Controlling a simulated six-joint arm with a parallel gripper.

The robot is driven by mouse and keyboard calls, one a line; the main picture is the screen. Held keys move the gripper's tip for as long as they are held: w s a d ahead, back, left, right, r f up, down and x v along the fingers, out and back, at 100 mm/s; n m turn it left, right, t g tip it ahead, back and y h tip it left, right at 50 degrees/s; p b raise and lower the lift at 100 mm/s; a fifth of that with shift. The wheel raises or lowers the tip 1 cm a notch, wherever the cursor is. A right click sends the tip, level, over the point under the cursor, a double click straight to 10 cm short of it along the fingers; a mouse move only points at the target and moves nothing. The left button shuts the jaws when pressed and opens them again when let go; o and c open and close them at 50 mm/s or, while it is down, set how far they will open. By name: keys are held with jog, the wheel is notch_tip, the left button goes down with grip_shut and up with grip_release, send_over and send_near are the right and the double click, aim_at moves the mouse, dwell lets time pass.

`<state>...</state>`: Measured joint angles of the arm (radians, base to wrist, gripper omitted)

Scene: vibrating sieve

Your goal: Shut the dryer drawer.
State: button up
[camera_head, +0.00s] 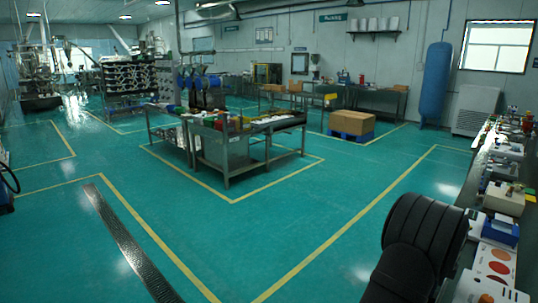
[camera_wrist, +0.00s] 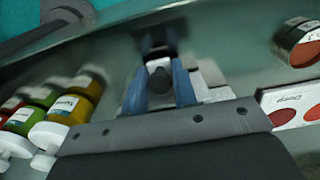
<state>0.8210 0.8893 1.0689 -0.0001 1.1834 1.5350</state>
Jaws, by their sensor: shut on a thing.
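My gripper (camera_wrist: 159,82) shows in the wrist view, with blue fingers close together at the middle. I cannot tell whether this part is the dryer drawer's handle. A blurred dark block lies just beyond it, and a pale block shows at its right. Neither the dryer nor its drawer can be made out for sure in either view. In the head view my black arm reaches in at the lower right, and the gripper is not visible there.
A round tin (camera_wrist: 297,42) and a card with red discs (camera_wrist: 296,103) lie at the right. In the head view, a crowded bench (camera_head: 503,165) runs along the right; the green floor is open.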

aim_at(442, 299)
jog(key=shift+s+d, duration=0.95)
jog(key=shift+s+d, duration=0.3)
jog(key=o, duration=0.6)
notch_tip(442, 299, up, 8)
dwell(0.5)
